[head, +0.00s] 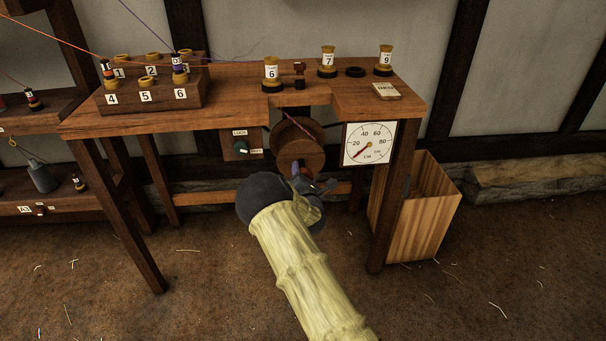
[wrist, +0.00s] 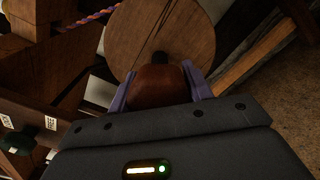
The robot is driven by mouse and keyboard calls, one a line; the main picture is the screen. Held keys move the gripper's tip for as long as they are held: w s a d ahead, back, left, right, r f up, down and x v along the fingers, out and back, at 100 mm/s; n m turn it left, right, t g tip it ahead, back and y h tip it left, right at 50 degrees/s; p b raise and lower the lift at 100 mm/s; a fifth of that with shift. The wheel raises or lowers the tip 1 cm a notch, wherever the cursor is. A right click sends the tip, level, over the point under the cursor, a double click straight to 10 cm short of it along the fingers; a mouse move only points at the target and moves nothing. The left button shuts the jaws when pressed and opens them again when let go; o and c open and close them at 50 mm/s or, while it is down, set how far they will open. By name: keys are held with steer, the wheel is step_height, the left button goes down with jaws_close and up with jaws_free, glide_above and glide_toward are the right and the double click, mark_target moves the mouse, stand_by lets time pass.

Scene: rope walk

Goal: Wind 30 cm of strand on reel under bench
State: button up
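The round wooden reel (head: 299,143) hangs under the bench; its disc face (wrist: 165,35) fills the top of the wrist view. My gripper (head: 302,180) is in front of the reel. In the wrist view its two purple fingers stand on both sides of a brown knob (wrist: 160,88) at the reel and appear closed on it. A twisted pink and blue strand (wrist: 95,18) runs toward the reel. The cm dial (head: 383,136) has its red needle pointing lower left, below 20. The green lock switch (head: 241,147) sits left of the reel, between LOCK and a second label.
The bench top (head: 230,85) carries a numbered bobbin rack (head: 150,97), spools 6 (head: 271,72), 7 (head: 328,60) and 9 (head: 386,58), and a small card (head: 386,91). A wooden bin (head: 425,215) stands by the right bench leg (head: 388,210). The floor in front is open.

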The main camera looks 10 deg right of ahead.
steer(key=c, duration=0.4)
steer(key=shift+m, duration=0.5)
